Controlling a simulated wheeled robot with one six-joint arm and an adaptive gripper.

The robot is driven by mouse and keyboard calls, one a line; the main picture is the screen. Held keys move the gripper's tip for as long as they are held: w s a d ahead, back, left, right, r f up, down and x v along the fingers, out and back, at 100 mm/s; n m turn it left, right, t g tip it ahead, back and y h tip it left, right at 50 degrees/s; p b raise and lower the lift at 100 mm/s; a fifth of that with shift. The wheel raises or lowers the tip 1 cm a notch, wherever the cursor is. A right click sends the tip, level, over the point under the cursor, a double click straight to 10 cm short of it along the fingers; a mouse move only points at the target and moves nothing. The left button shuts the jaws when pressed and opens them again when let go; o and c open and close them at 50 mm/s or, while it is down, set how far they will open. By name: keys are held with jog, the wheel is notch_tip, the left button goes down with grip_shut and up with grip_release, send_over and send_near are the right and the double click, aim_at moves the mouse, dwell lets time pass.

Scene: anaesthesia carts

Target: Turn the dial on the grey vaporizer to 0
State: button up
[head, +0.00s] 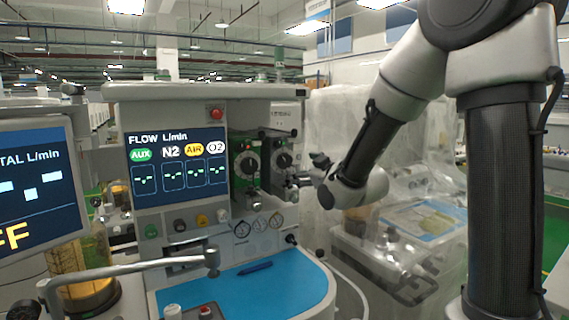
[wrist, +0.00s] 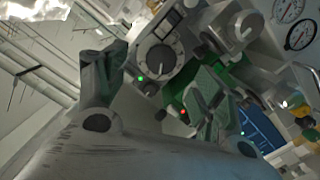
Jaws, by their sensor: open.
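The grey vaporizer (head: 284,178) is the right one of two side by side on the machine. The marks are too small to read. My gripper (head: 305,178) is just right of the grey vaporizer in the head view. In the wrist view my gripper (wrist: 155,78) is open, with one finger left of the dial and one lower right. The dial lies beyond the fingertips, and nothing is visibly held.
A green vaporizer (head: 245,166) stands close on the left. A flow screen (head: 178,162) is further left, and gauges (head: 259,225) sit below. Plastic-covered equipment (head: 400,250) stands to the right.

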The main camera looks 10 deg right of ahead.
aim_at(286, 161)
jog(key=shift+n+t, duration=0.3)
jog(key=x, duration=0.6)
jog(key=a+x, duration=0.1)
jog(key=x, duration=0.2)
jog(key=shift+s+a+r, duration=0.1)
jog(key=shift+s+r, duration=0.15)
jog(key=c, duration=1)
